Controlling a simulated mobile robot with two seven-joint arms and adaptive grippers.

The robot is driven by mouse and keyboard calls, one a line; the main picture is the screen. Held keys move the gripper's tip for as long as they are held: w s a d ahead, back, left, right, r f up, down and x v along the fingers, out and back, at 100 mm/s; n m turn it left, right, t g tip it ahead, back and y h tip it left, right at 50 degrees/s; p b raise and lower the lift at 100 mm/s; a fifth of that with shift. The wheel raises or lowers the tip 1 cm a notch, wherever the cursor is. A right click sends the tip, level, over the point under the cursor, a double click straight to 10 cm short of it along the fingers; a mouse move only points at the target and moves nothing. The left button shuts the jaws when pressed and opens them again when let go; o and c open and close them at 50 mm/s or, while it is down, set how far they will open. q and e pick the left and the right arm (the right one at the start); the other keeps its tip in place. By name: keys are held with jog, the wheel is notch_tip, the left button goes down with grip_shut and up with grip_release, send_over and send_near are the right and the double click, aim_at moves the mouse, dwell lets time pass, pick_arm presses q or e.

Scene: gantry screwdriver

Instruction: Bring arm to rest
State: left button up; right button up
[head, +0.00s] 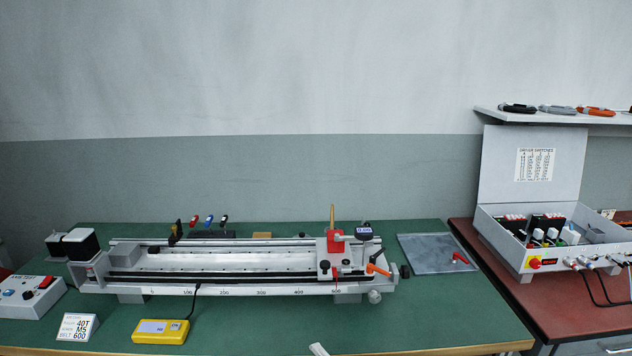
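Neither of my grippers can be made out in the head view. An orange lever (378,269) and a dial gauge (364,231) are at the right end.
A yellow meter (160,332), a label card (78,327) and a control box (28,297) stand at the front left. A grey tray (438,253) with a red key lies right. An open driver box (510,253) stands on the red-brown table. Tools lie on a shelf (560,117).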

jog(key=s+d+f+m+g+h, duration=0.4)
jog(key=s+d+f+m+h, duration=0.6)
jog(key=s+d+f+m, duration=0.6)
jog(key=s+d+f, duration=0.3)
jog(key=s+d, duration=0.1)
jog(key=shift+f+m+g, duration=0.3)
jog(key=shift+f, duration=0.05)
